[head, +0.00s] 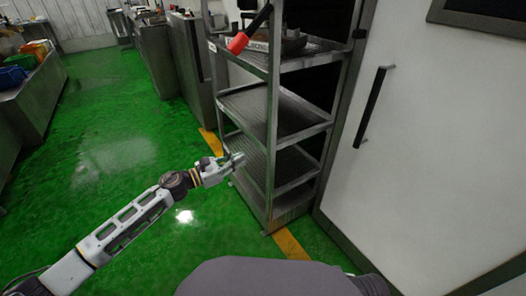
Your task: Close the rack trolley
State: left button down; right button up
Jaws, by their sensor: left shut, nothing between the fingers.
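The rack trolley (262,110) is a tall grey metal frame with several shelves, standing upright right of centre in the head view. A white panel (430,150) with a long black upright handle (373,106) stands at its right; I cannot tell whether it is joined to the trolley. My left gripper (238,159) is shut and empty, by the trolley's left side at the height of the lower shelves. I cannot tell if it touches the frame. My right gripper is not in view.
A red-ended black object (239,42) and a dark pan-like item (291,43) are at the upper shelf. Steel counters (160,50) run along the back. A counter with coloured bins (14,77) is at far left. The green floor (110,150) between is clear.

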aim_at(270, 147)
pick_arm(q)
jog(key=shift+b+x, duration=0.5)
jog(key=shift+x, duration=4.55)
jog(key=shift+w+d, duration=0.1)
jog(key=shift+d, duration=0.05)
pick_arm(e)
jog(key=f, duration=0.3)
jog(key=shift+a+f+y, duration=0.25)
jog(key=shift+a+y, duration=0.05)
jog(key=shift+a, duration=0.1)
pick_arm(q)
jog(key=shift+d, duration=0.1)
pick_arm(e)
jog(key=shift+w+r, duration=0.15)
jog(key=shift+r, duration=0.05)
